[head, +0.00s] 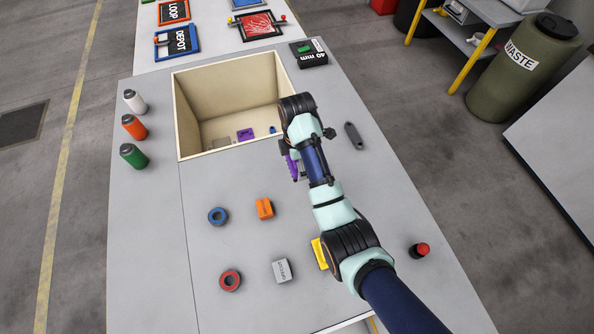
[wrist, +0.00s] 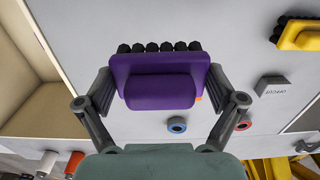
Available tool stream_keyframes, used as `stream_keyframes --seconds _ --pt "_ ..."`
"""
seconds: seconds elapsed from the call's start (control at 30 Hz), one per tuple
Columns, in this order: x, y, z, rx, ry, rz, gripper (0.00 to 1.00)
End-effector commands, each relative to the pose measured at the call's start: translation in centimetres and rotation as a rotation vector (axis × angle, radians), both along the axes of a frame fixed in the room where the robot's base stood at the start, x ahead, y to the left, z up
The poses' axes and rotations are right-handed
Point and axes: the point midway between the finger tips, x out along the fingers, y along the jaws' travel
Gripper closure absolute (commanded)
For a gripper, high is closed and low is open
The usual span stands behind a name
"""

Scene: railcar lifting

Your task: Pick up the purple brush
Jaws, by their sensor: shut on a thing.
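The purple brush (wrist: 158,82) fills the middle of the wrist view, with its black bristles along the far edge. My gripper (wrist: 160,88) is shut on it, one finger at each side. In the head view the brush (head: 291,166) shows as a purple sliver beside my wrist, near the front right corner of the wooden box. It appears raised off the table. My arm hides part of it and most of the gripper in the head view.
The open wooden box (head: 178,117) holds a purple block (head: 245,134) and a few small items. A blue ring (head: 218,216), an orange block (head: 265,208), a red ring (head: 230,280), a grey block (head: 282,270) and a yellow brush (head: 319,253) lie in front.

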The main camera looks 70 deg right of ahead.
Motion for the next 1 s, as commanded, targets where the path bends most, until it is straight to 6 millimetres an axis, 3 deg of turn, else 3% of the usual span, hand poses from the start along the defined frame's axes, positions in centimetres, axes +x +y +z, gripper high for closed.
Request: stream_keyframes --seconds 0.03,0.1,0.3,0.73,0.77,0.9,1.0 --pt "0.1 -0.1 2.9 -0.004 -0.003 0.000 0.46" --pt "0.1 0.0 5.5 -0.002 -0.002 0.000 0.46" --pt "0.0 0.0 8.8 0.001 0.001 0.000 0.46" --pt "0.0 0.0 9.4 0.000 0.000 0.000 0.46" --pt "0.0 0.0 9.4 0.000 0.000 0.000 0.10" --pt "0.0 0.0 9.4 0.000 0.000 0.000 0.34" --pt "0.0 0.0 9.4 0.000 0.000 0.001 0.35"
